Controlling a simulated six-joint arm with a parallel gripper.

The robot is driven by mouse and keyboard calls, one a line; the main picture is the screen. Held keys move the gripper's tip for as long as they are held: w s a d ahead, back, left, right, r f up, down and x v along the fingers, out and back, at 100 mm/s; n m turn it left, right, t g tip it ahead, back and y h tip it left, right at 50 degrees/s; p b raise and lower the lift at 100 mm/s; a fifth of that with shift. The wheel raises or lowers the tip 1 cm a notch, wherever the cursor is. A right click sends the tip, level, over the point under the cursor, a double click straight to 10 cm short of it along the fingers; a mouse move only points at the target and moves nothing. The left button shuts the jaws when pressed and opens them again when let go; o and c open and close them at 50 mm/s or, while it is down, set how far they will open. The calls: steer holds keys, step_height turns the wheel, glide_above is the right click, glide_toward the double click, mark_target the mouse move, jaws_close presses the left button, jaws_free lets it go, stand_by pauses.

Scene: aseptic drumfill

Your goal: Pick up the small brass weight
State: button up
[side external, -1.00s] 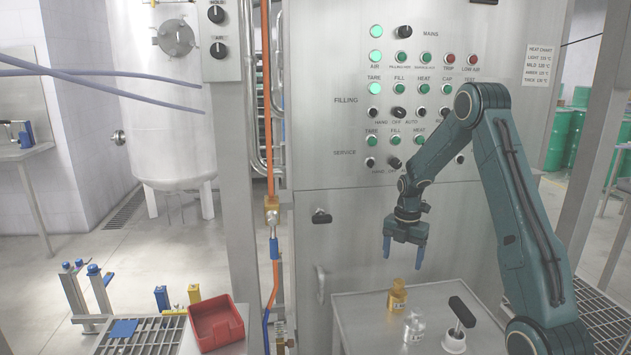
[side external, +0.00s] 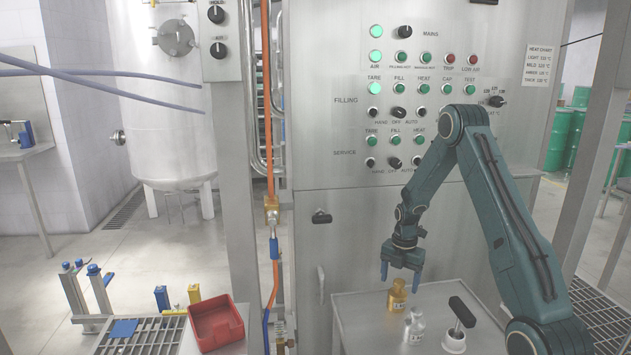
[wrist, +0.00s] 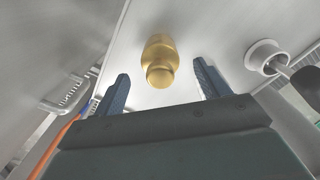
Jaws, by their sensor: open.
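The small brass weight (side external: 397,294) stands upright on the steel table (side external: 352,325), towards its back. It has a wide body and a narrower knob on top. It also shows in the wrist view (wrist: 160,58), ahead of and between the two blue fingers. My gripper (side external: 401,279) is open, pointing down, with its fingertips around the height of the weight's top. In the wrist view my gripper (wrist: 163,85) holds nothing, and neither finger visibly touches the weight.
A silver weight (side external: 414,326) stands just in front of the brass one. A white round holder with a black-handled tool (side external: 456,338) is to the right. The steel cabinet (side external: 340,255) rises behind the table. A red tray (side external: 215,322) lies off to the left.

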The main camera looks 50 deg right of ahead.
mark_target(398, 294)
steer(key=shift+f, duration=1.7)
steer(key=shift+r, duration=0.1)
jaws_close()
